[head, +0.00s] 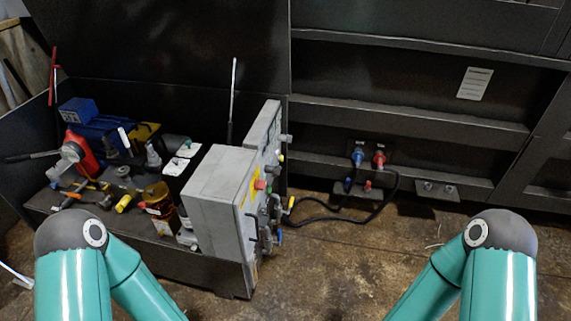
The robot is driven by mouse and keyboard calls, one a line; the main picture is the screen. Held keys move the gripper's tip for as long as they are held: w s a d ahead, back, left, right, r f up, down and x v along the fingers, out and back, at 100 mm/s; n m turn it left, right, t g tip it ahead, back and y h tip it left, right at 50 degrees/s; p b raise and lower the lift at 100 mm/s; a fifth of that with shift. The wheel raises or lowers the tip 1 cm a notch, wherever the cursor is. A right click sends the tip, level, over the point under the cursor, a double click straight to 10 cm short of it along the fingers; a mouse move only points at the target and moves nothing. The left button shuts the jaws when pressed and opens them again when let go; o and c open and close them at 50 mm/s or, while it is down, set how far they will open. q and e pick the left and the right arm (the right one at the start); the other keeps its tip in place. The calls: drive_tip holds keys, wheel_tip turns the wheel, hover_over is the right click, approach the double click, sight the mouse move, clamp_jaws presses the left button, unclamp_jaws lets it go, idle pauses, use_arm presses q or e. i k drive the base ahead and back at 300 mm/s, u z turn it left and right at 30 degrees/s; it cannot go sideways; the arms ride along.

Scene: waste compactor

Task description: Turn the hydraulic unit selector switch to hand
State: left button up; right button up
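The hydraulic unit (150,254) is a dark open-topped housing at the left of the head view. A grey control box (212,190) stands at its right end, with a second grey panel (264,130) behind it. The control box's right face is seen at a steep angle. It carries a red button (260,184) on a yellow plate and several small knobs and handles. I cannot tell which one is the selector switch, nor its position. Both my teal arms show at the lower left and lower right, but neither gripper is in view.
Hoses, a red pump part (82,156) and a blue motor (88,122) fill the housing. Blue and red hose couplings (379,160) sit on the dark compactor wall (410,100), with black hoses hanging to the floor. The brown floor (345,255) right of the control box is mostly clear.

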sight(276, 170)
drive_tip(key=z, duration=0.2)
drive_tip(key=i, duration=0.65)
drive_tip(key=u, duration=1.35)
drive_tip(key=k, duration=0.95)
drive_tip(key=z, duration=0.4)
drive_tip(key=i, duration=1)
drive_tip(key=z, duration=0.05)
